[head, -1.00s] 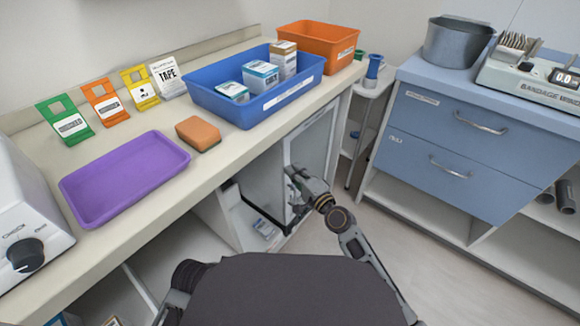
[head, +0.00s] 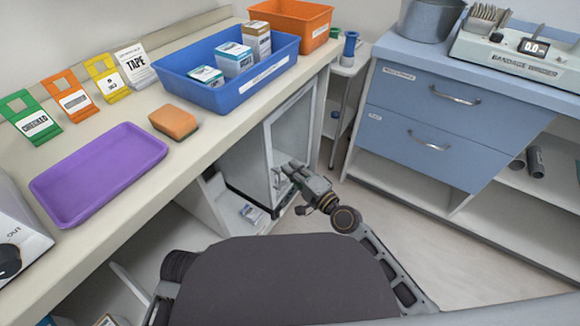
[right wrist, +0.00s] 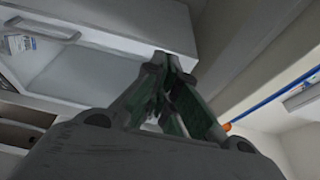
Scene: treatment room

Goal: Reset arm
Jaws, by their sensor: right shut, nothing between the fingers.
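My right gripper (head: 289,172) reaches in from the lower right of the head view, in front of the white cabinet (head: 291,128) under the counter. Its fingers are closed together with nothing between them. In the right wrist view the fingertips (right wrist: 172,62) meet below a pale panel with a handle (right wrist: 45,27). I cannot tell whether they touch the cabinet. Part of my left arm shows at the lower left of the head view, but its gripper is out of sight.
The counter holds a purple tray (head: 98,172), a sponge (head: 173,122), a blue bin (head: 193,91) with boxes, an orange bin (head: 312,26) and several label stands. A blue drawer unit (head: 445,120) stands at the right. Bare floor lies between.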

